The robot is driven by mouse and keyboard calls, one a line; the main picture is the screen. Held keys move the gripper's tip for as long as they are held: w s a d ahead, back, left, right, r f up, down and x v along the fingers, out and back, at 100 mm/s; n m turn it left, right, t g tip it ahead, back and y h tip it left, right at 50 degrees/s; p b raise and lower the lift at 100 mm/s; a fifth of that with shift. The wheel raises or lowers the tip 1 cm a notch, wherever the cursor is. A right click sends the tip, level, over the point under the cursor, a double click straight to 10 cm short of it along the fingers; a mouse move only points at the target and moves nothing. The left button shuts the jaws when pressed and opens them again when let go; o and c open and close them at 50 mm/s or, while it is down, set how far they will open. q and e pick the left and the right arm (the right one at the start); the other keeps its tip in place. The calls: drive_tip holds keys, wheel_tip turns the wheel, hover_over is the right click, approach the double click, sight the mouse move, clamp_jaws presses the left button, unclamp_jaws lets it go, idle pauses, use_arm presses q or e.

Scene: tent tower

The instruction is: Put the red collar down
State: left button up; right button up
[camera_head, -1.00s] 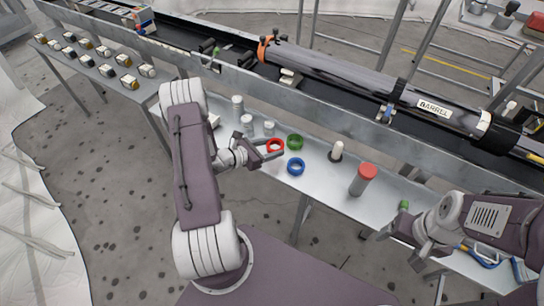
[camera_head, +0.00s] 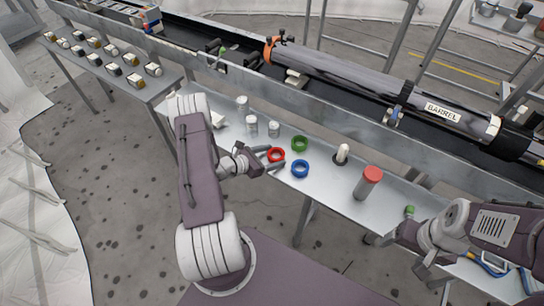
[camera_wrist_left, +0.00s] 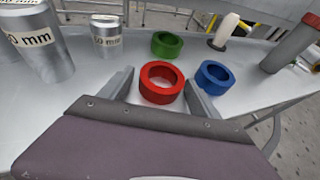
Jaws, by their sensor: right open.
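The red collar (camera_head: 276,154) is a short ring that appears to rest flat on the metal table. My left gripper (camera_head: 273,159) is open around it. In the left wrist view the red collar (camera_wrist_left: 161,82) lies between the two fingers, with a narrow gap on each side. The green collar (camera_head: 299,143) lies just behind it and the blue collar (camera_head: 299,168) to its right. My right gripper (camera_head: 432,272) is open at the lower right, over the table's near edge, with its fingers partly hidden by the arm.
Several grey cylinders (camera_head: 252,125) stand left of the collars. The long barrel (camera_head: 350,78) lies on a rail behind. Bare table (camera_head: 325,182) shows right of the blue collar.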

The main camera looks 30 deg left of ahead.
use_arm(q)
drive_tip(key=shift+d, duration=0.1)
drive_tip(key=shift+s+r, duration=0.15)
drive_tip(key=shift+r, duration=0.05)
drive_tip(key=p+v, duration=0.1)
drive_tip(key=v, duration=1.1)
drive_tip(key=s+d+r+m+g+h, duration=0.1)
drive_tip(key=s+d+r+m+g, duration=0.15)
drive_tip(key=d+m+g, duration=0.45)
drive_tip(key=s+d+r+m+g+h, duration=0.2)
drive_tip(key=s+d+m+g, duration=0.2)
drive_tip(key=d+m, duration=0.4)
drive_tip(key=r+m+y, duration=0.1)
drive_tip(key=m+y, duration=0.2)
drive_tip(key=m, duration=0.2)
drive_tip(key=s+r+m+y, duration=0.1)
drive_tip(key=r+m+y, duration=0.1)
drive_tip(key=m, duration=0.3)
drive_tip(key=d+r+m+y, duration=0.1)
drive_tip(key=r+m+y, duration=0.1)
drive_tip(key=m+y, duration=0.2)
drive_tip(key=shift+s+r+m, duration=0.1)
drive_tip(key=shift+s+m, duration=0.15)
drive_tip(key=shift+m, duration=0.45)
